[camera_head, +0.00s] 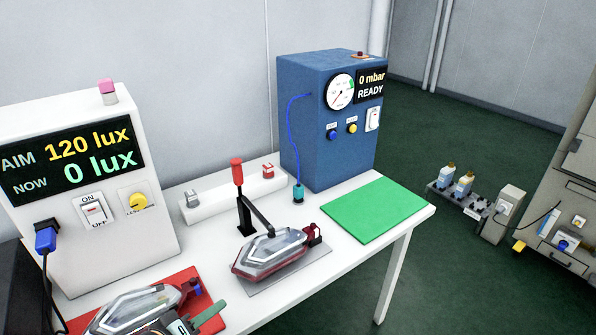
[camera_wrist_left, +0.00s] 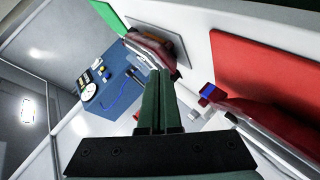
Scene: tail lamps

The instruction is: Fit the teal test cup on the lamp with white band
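The teal test cup (camera_head: 298,192) stands on the white table at the end of a blue hose, in front of the blue gauge box. A red and clear lamp (camera_head: 272,250) lies on a grey plate beside a red-handled clamp (camera_head: 238,180). A second lamp (camera_head: 130,308), with a blue connector, lies on a red mat (camera_head: 205,296). I cannot make out a white band on either lamp. My left gripper (camera_head: 212,314) is low, over the red mat's front; in the left wrist view its green fingers (camera_wrist_left: 160,100) are together with nothing visible between them. My right gripper is out of view.
The blue box (camera_head: 312,125) reads 0 mbar and READY. The white box (camera_head: 90,240) reads AIM 120 lux and NOW 0 lux. A green mat (camera_head: 374,210) at the table's right is bare. A white rail (camera_head: 225,197) runs behind the clamp.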

